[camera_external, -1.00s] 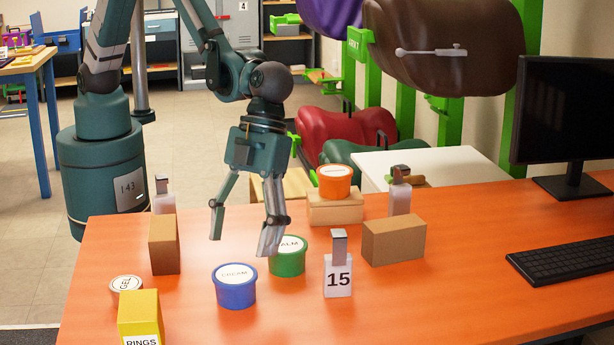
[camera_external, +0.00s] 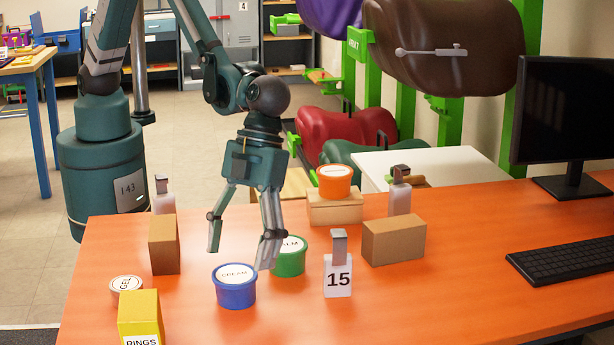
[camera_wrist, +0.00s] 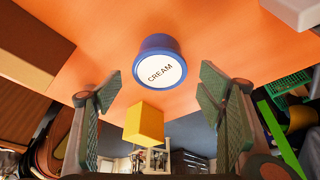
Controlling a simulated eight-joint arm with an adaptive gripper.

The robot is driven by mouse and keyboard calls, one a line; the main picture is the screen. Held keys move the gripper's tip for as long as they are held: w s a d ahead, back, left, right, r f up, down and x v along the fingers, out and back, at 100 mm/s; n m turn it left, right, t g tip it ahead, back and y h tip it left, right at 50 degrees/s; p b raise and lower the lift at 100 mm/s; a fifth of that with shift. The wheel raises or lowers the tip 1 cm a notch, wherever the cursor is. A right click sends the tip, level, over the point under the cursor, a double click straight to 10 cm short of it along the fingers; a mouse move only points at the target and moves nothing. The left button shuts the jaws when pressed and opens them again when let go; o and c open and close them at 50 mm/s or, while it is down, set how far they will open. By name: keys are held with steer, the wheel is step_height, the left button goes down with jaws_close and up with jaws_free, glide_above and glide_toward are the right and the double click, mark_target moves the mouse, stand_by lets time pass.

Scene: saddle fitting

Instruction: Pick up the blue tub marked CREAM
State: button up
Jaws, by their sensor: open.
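The blue tub marked CREAM (camera_external: 234,291) stands upright on the orange table, with a white lid on top. My gripper (camera_external: 241,259) is open and empty, its fingers pointing down above and just behind the tub in the external view. In the wrist view the blue tub (camera_wrist: 160,62) sits beyond and between the two spread fingertips (camera_wrist: 158,85), lid facing the camera. The fingers do not appear to touch it.
A green tub (camera_external: 288,262) stands close to the right, partly behind a finger. A brown box (camera_external: 164,245), a GEL tub (camera_external: 126,284) and a yellow RINGS box (camera_external: 140,315) are at left. An orange tub (camera_external: 335,187) sits on a block behind.

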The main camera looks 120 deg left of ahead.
mark_target(235, 273)
steer(key=shift+b+x, duration=0.65)
steer(key=shift+x, duration=1.95)
steer(key=shift+c, duration=0.4)
steer(key=c, duration=0.9)
